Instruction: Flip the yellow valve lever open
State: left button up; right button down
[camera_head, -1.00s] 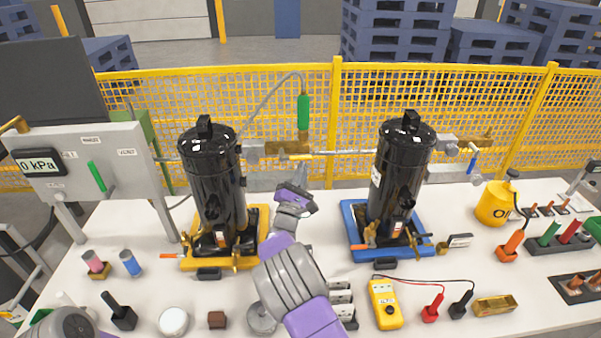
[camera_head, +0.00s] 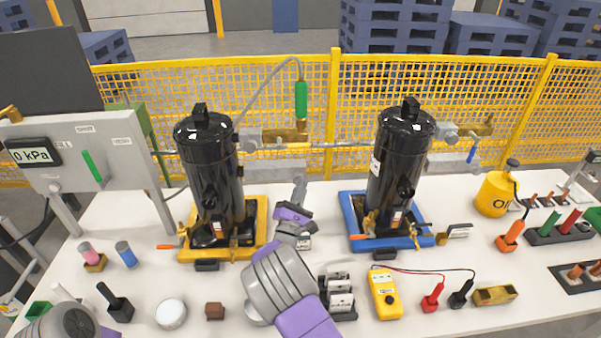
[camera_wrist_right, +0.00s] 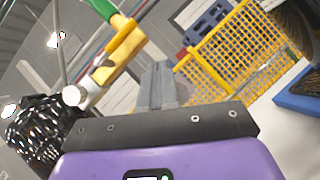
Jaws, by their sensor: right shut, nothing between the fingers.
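The brass valve (camera_head: 285,136) sits on the pipe beneath the green hose fitting (camera_head: 301,100), behind and right of the left black compressor. In the right wrist view the valve's brass and yellow parts (camera_wrist_right: 120,45) are left of the fingertips, with the yellow part (camera_wrist_right: 105,76) beside a pale round pipe end. I cannot clearly make out the lever's angle. My right gripper (camera_head: 299,190) is shut and empty, its fingers pointing up just below the valve. Its fingertips (camera_wrist_right: 158,85) look apart from the valve. Of my left arm only a part shows at the bottom left corner.
The left compressor (camera_head: 212,175) stands on a yellow base close to my right gripper. The right compressor (camera_head: 400,165) stands on a blue base. A yellow mesh fence (camera_head: 350,100) runs behind. A yellow meter (camera_head: 385,295) and a gauge panel (camera_head: 85,150) reading 0 kPa flank the workspace.

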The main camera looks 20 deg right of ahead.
jog(key=shift+s+a+f, duration=0.2)
jog(key=shift+s+f, duration=0.3)
jog(key=shift+s, duration=0.2)
jog(key=shift+s+a+f, duration=0.15)
jog(key=shift+s+f, duration=0.4)
jog(key=shift+s, duration=0.2)
jog(key=shift+s+a+f, duration=0.2)
jog(key=shift+s+f, duration=0.3)
jog(key=shift+s, duration=0.2)
